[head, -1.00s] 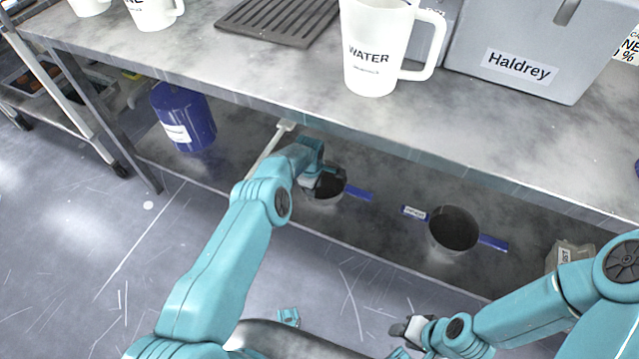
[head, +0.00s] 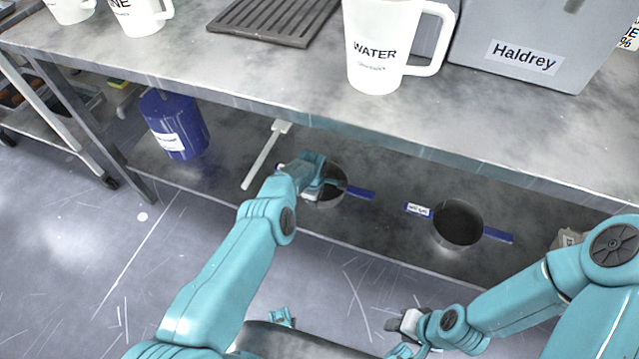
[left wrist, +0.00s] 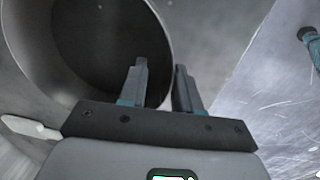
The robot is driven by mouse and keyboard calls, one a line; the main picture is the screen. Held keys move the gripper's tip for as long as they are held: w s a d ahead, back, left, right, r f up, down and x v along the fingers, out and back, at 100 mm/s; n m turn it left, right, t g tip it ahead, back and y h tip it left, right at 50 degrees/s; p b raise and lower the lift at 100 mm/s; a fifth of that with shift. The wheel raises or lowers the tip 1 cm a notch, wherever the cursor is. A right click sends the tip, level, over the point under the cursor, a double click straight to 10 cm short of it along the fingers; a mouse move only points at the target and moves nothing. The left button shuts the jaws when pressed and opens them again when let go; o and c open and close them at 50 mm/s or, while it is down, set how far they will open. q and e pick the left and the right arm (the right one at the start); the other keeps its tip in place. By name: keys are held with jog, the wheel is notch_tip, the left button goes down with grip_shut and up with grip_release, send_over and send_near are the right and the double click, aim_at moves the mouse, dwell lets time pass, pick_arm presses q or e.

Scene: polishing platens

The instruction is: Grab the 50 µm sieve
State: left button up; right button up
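Two round metal sieves with dark insides sit on blue strips on the lower shelf. The left sieve (head: 333,196) is partly covered by my left gripper (head: 318,188); I see no label on its strip. In the left wrist view, its wide rim and wall (left wrist: 158,22) fill the upper left. There my left gripper's fingers (left wrist: 160,88) are apart and straddle the wall, one inside, one outside. The right sieve (head: 458,224) stands clear; its white label (head: 418,209) is too small to read. My right gripper (head: 402,324) is low in front of the shelf, its fingers unclear.
The upper table (head: 250,75) overhangs the sieves and bears a WATER jug (head: 372,45) and a grey Haldrey box (head: 525,50). A blue drum (head: 176,125) stands left on the lower shelf, a white bar (head: 262,160) between it and the left sieve.

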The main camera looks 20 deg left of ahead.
pick_arm(q)
jog(key=shift+w+f, duration=0.1)
jog(key=shift+f, duration=0.3)
jog(key=shift+f+b, duration=0.25)
jog(key=shift+b, duration=0.15)
jog(key=shift+c, duration=0.4)
grip_shut()
